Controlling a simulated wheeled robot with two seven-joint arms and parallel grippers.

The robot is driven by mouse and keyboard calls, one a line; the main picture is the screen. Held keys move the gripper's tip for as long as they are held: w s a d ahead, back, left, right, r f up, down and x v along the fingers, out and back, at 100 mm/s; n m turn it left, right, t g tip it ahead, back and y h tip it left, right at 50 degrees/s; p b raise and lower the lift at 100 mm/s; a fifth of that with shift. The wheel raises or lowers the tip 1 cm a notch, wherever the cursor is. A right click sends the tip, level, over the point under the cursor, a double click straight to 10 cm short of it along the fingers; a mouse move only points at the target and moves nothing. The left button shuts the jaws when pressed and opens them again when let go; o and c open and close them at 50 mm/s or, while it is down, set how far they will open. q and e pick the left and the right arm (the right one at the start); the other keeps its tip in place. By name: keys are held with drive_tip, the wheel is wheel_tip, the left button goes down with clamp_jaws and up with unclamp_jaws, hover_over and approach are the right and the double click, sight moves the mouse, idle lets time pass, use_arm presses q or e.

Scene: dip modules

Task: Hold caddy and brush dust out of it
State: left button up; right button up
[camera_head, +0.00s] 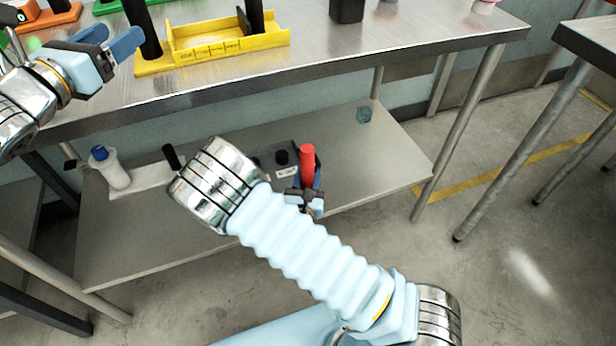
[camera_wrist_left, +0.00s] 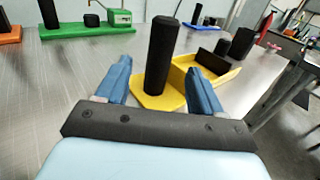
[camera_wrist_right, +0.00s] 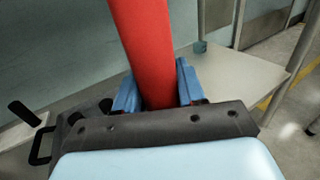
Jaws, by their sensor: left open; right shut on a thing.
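A yellow caddy (camera_head: 225,46) stands on the steel table, with a thick black upright post (camera_head: 141,28) at its left end. The caddy also shows in the left wrist view (camera_wrist_left: 181,78). My left gripper (camera_head: 112,40) is open, left of the post in the head view; in the left wrist view the post (camera_wrist_left: 162,55) stands between its fingers, apparently not gripped. My right gripper (camera_wrist_right: 155,85) is shut on a red handle (camera_wrist_right: 143,40), in front of the table; the red handle (camera_head: 307,166) also shows in the head view. No bristles or dust can be made out.
Orange (camera_head: 50,18) and green (camera_head: 105,6) bases stand at the table's far left. A black block (camera_head: 347,10) stands right of the caddy. The table's front right is clear.

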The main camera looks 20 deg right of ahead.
sight(139, 20)
use_arm(q)
drive_tip(key=x, duration=0.6)
drive_tip(key=shift+w+d, duration=0.25)
drive_tip(key=shift+w, duration=0.05)
clamp_jaws()
idle(0.9)
